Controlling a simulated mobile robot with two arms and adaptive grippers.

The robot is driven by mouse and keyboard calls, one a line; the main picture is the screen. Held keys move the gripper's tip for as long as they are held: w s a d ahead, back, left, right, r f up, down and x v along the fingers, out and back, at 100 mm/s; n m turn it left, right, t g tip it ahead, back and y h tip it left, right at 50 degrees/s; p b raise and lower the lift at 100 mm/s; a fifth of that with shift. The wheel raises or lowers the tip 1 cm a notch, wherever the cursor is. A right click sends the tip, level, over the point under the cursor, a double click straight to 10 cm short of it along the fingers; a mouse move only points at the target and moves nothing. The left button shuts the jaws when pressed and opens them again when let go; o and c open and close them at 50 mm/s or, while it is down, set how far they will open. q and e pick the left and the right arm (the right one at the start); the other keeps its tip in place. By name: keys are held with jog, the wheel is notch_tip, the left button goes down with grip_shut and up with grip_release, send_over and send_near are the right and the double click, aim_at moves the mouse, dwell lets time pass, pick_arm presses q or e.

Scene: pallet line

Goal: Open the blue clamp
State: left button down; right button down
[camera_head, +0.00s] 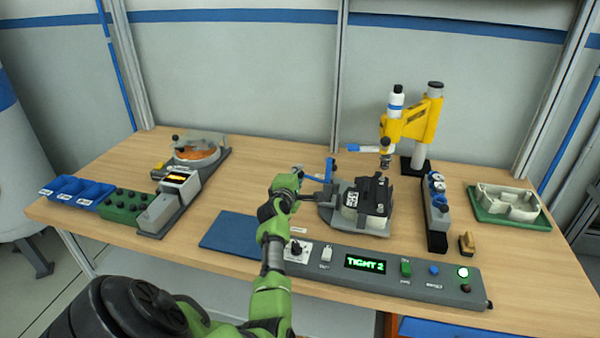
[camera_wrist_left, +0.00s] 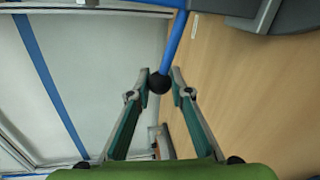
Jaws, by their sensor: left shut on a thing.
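The blue clamp's lever (camera_head: 318,181) slants up and left from the left side of a grey fixture (camera_head: 330,213). A dark block (camera_head: 366,196) sits in this fixture. In the left wrist view the lever is a blue rod (camera_wrist_left: 175,40) ending in a black ball knob (camera_wrist_left: 159,83). My left gripper (camera_head: 297,171) is shut on this knob, with a fingertip on each side of it (camera_wrist_left: 160,77). In the head view the gripper partly hides the knob. My right gripper is not in view.
A control panel (camera_head: 330,272) with a lit display reading "TIGHT 2" runs along the front. A yellow press (camera_head: 428,117) stands behind the fixture. Blue bins (camera_head: 77,190) and a green box (camera_head: 123,206) are left; a green tray (camera_head: 515,217) is right. A blue mat (camera_head: 228,232) lies flat.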

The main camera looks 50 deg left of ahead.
pick_arm(q)
jog(key=shift+f, duration=0.25)
dwell(0.3)
jog(key=c, duration=2.1)
grip_release()
jog(key=shift+w+f, duration=0.1)
jog(key=shift+s+d, duration=0.15)
jog(key=shift+s, duration=0.1)
jog(key=v, duration=1.1)
jog(key=shift+s, duration=0.2)
